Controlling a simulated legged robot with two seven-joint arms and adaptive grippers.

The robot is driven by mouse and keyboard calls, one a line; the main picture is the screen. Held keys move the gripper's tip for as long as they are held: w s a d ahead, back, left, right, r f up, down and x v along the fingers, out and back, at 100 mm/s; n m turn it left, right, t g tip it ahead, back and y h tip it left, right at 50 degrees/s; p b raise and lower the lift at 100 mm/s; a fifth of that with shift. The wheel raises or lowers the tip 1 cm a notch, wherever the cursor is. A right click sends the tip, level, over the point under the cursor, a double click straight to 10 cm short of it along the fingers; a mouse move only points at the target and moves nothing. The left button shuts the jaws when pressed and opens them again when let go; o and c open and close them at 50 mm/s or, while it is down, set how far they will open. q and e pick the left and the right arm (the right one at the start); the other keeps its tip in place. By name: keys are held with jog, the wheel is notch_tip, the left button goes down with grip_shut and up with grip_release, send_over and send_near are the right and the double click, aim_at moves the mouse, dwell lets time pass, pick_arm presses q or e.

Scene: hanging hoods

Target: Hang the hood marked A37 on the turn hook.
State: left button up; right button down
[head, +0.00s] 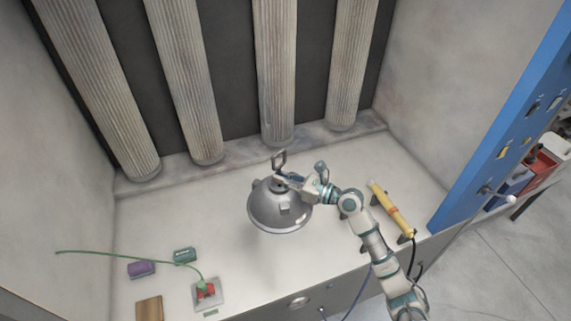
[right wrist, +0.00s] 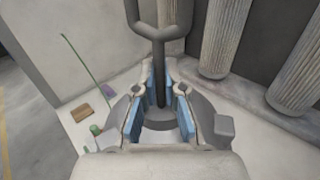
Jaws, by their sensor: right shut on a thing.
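A grey metal hood (head: 278,207), dome-shaped with a loop on top, is in the middle of the head view. No A37 marking is legible on it. My right gripper (head: 284,180) is shut on the hood's stem, just below the loop (head: 279,159). In the right wrist view, the blue-padded fingers (right wrist: 160,112) are on both sides of the dark stem (right wrist: 158,70), with the loop above and the grey dome below. The hood looks upright; I cannot tell whether it is clear of the bench. I cannot make out the turn hook. My left gripper is not in view.
The pale bench (head: 345,175) has bare room around the hood. Ribbed columns (head: 278,75) stand behind. A yellow cylinder (head: 390,208) lies right; a purple block (head: 141,268), green block (head: 184,254) and red-topped base (head: 206,291) lie left. A blue panel (head: 500,130) borders the right.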

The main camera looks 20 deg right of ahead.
jog(key=shift+w+d+r+n+g+y, duration=0.1)
jog(key=shift+d+r+n+g+y, duration=0.1)
jog(key=shift+d+r, duration=0.3)
jog(key=shift+w+d+r+n+g+y, duration=0.1)
jog(key=shift+d+r+g, duration=0.15)
jog(key=shift+r, duration=0.45)
jog(key=shift+w+a, duration=0.25)
jog(key=shift+w, duration=0.8)
jog(key=shift+w+f+b, duration=0.2)
jog(key=shift+w+b, duration=0.4)
jog(key=shift+w, duration=0.1)
jog(key=w+b, duration=0.3)
jog(key=w, duration=0.1)
jog(key=shift+f, duration=0.1)
jog(key=shift+w+r+p, duration=0.25)
jog(key=shift+w+p, duration=0.1)
jog(key=shift+p, duration=0.2)
jog(key=shift+w, duration=0.1)
